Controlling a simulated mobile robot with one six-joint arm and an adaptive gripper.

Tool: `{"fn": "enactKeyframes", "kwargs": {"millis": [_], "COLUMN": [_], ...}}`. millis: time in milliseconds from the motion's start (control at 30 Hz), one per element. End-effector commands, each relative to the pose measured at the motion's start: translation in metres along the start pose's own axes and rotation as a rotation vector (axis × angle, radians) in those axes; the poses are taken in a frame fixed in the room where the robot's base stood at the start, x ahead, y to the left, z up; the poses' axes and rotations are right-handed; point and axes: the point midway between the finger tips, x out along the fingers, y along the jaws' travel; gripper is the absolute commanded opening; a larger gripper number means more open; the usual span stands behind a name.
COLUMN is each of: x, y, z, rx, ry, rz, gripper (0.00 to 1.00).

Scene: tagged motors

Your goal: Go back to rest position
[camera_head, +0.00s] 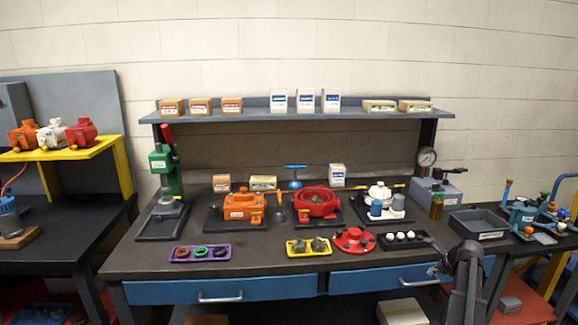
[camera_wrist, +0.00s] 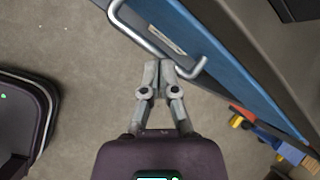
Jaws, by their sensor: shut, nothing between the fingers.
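My gripper (camera_wrist: 159,66) is shut and empty in the wrist view, its fingertips together. In that view it points at the blue drawer front (camera_wrist: 240,60) and overlaps the drawer's metal handle (camera_wrist: 126,28); I cannot tell whether it touches it. In the head view, my arm's end (camera_head: 462,262) shows at the lower right, in front of the workbench (camera_head: 255,258) and its right blue drawer (camera_head: 375,280).
The bench holds an orange motor (camera_head: 243,207), a red motor (camera_head: 316,203), a purple tray (camera_head: 201,253), a yellow tray (camera_head: 308,247), a red lid-like part (camera_head: 353,240) and an empty grey bin (camera_head: 479,224). Bare floor (camera_wrist: 70,45) shows below my gripper.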

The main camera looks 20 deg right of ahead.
Motion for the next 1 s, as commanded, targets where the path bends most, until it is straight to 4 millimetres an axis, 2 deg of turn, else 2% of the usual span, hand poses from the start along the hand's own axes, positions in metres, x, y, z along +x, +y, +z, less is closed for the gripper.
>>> {"fn": "enactKeyframes", "kwargs": {"millis": [33,100,400,700,1000], "x": [0.003,0.009,0.026,0.029,0.021], "y": [0.018,0.037,0.123,0.213,0.303], "z": [0.019,0.038,0.113,0.170,0.212], "rx": [-0.070,-0.169,-0.590,-1.011,-1.429], "ry": [0.005,0.014,0.035,0.030,0.003], "rz": [0.023,0.054,0.183,0.313,0.444], "gripper": [0.00,0.00,0.00,0.00,0.00]}}
